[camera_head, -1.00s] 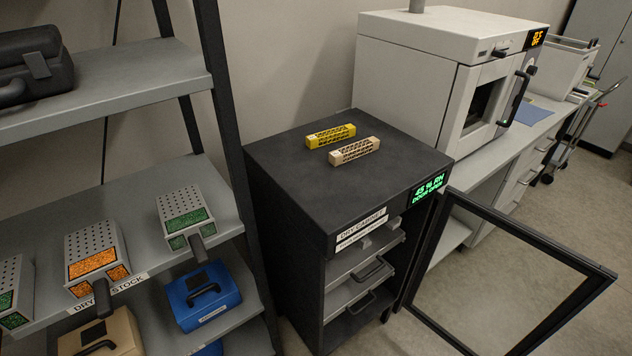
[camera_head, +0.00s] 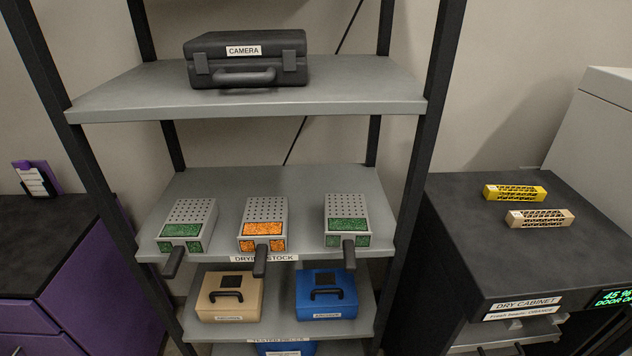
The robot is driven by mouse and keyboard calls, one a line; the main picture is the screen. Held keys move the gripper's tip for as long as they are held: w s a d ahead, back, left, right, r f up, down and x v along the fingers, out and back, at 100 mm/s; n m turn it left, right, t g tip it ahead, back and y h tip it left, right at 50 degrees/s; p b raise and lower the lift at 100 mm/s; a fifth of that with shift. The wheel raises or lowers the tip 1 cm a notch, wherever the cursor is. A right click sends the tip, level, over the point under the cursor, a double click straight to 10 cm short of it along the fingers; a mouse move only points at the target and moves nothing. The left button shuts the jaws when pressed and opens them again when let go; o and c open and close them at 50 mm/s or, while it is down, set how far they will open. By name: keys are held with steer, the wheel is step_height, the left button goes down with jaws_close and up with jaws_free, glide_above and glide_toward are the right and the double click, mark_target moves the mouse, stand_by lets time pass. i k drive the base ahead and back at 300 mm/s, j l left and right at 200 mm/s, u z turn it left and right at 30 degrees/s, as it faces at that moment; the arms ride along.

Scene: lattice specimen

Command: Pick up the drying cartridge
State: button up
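Three drying cartridges stand in a row on the middle shelf, each a grey perforated box with a dark handle toward me. The left cartridge (camera_head: 187,222) shows green granules in its windows. The middle cartridge (camera_head: 263,220) shows orange granules. The right cartridge (camera_head: 347,218) shows green granules. A label on the shelf edge below them is partly covered by the middle handle. My gripper is not in view.
A black camera case (camera_head: 246,60) sits on the top shelf (camera_head: 130,93). Tan (camera_head: 229,297) and blue (camera_head: 326,295) cases stand on the shelf below. At right, the dry cabinet (camera_head: 475,240) bears yellow (camera_head: 515,193) and beige (camera_head: 539,218) lattice bars. A purple cabinet (camera_head: 105,270) stands at left.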

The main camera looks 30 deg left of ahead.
mark_target(263, 230)
steer(key=j+u, duration=0.1)
steer(key=u, duration=0.65)
steer(key=j+u, duration=0.15)
steer(key=u, duration=0.2)
steer(key=i+l, duration=0.05)
